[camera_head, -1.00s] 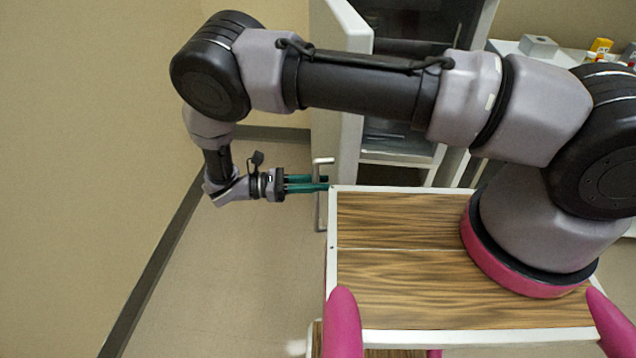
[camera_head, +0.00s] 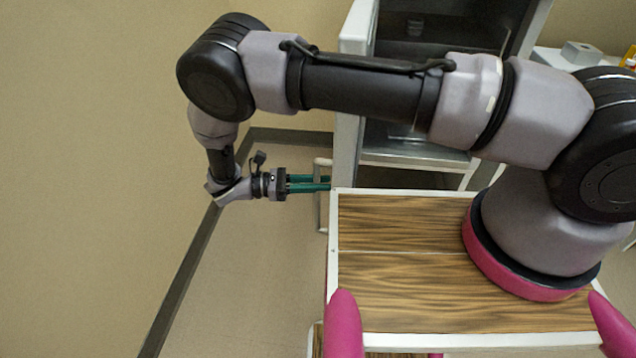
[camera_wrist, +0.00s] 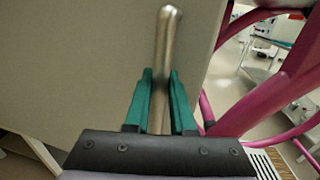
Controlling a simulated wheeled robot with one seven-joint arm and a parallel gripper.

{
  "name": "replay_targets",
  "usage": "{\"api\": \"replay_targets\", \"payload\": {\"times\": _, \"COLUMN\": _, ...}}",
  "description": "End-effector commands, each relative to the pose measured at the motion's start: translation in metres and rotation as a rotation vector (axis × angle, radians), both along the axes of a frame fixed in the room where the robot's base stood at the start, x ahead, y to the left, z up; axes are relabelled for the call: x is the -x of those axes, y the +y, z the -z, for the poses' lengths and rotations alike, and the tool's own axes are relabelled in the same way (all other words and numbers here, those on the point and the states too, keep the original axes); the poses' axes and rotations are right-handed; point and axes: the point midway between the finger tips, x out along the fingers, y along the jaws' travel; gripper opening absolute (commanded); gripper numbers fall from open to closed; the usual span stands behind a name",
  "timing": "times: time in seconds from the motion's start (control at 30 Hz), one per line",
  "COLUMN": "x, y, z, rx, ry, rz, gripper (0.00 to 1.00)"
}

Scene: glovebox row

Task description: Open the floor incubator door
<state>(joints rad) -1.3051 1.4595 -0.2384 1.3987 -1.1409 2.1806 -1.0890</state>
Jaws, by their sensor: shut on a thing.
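The floor incubator (camera_head: 425,150) stands at the top centre of the head view, with its dark interior and a pale shelf showing. Its door (camera_head: 349,100) stands open, swung out to the left of the cabinet and seen nearly edge-on. The door's metal bar handle (camera_head: 321,215) is on its outer face; in the wrist view the handle (camera_wrist: 166,70) runs between the green fingers. My gripper (camera_head: 328,183) is shut on the handle, and it also shows in the wrist view (camera_wrist: 160,85). The lower part of the handle is hidden by the gripper.
My wood-topped base is close to the door's lower end. A tan wall (camera_head: 90,150) with a dark skirting stands at left, with bare floor (camera_head: 250,270) between. A white bench (camera_head: 552,60) with a grey box (camera_head: 582,52) is at the upper right.

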Motion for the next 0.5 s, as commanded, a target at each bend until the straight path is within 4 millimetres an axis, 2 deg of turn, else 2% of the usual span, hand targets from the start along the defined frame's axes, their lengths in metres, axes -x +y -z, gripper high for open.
{"api": "replay_targets", "payload": {"times": 0.13, "x": 0.0029, "y": 0.0008, "z": 0.0007, "rx": -0.001, "ry": 0.002, "rz": 0.002, "gripper": 0.00}}
{"api": "replay_targets", "payload": {"times": 0.17, "x": 0.0029, "y": 0.0008, "z": 0.0007, "rx": -0.002, "ry": 0.003, "rz": 0.002, "gripper": 0.30}}
{"api": "replay_targets", "payload": {"times": 0.2, "x": 0.0027, "y": 0.0009, "z": 0.0007, "rx": -0.001, "ry": 0.003, "rz": 0.002, "gripper": 0.35}}
{"api": "replay_targets", "payload": {"times": 0.5, "x": 0.0012, "y": 0.0015, "z": 0.0004, "rx": -0.001, "ry": 0.001, "rz": 0.001, "gripper": 0.35}}
